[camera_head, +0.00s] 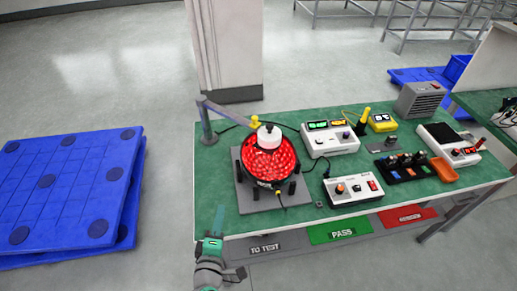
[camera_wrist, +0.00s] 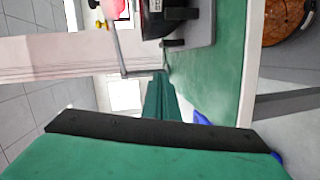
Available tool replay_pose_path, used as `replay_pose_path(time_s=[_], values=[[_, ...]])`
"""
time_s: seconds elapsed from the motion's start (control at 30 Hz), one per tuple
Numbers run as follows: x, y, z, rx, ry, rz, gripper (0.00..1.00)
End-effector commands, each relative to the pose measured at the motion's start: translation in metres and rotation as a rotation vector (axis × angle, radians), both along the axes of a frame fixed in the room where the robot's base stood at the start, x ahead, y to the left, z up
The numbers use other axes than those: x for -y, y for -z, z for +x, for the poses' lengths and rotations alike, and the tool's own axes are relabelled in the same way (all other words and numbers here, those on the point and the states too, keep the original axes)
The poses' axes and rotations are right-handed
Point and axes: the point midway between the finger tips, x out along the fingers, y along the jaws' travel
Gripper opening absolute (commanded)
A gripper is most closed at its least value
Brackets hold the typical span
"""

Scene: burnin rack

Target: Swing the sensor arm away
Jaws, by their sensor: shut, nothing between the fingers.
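The sensor arm (camera_head: 229,112) is a thin grey bar on an upright grey post (camera_head: 207,125) at the table's back left corner. Its yellow tip (camera_head: 255,122) reaches over the round feeder bowl (camera_head: 250,172), which is full of red parts with a white centre (camera_head: 269,137). The bar (camera_wrist: 115,48) also shows in the wrist view, joined to its post (camera_wrist: 146,73). My gripper (camera_head: 218,212) is shut and empty at the table's front left corner, left of the bowl and apart from the sensor arm. The wrist view shows its fingers (camera_wrist: 163,100) pointing towards the post.
A white control box (camera_head: 353,189), a white meter box (camera_head: 330,139) and a dark tool rack (camera_head: 403,167) stand right of the bowl. Labelled bins, including PASS (camera_head: 339,229), line the front. Blue pallets (camera_head: 65,185) lie on the floor left. The table's left strip is clear.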

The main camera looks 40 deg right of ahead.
Motion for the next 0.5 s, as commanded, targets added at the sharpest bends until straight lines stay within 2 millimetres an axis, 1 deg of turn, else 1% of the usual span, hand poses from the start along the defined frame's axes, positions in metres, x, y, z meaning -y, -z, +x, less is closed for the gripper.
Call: replay_pose_path(time_s=[0.03, 0.1, 0.3, 0.4, 0.5], values=[[0.011, -0.014, 0.006, -0.001, 0.043, -0.031, 0.00], [0.025, -0.031, 0.010, -0.012, 0.104, -0.072, 0.00], [0.057, -0.074, 0.011, -0.043, 0.275, -0.155, 0.00], [0.066, -0.091, 0.010, -0.053, 0.339, -0.176, 0.00], [0.072, -0.101, 0.008, -0.061, 0.382, -0.189, 0.00]])
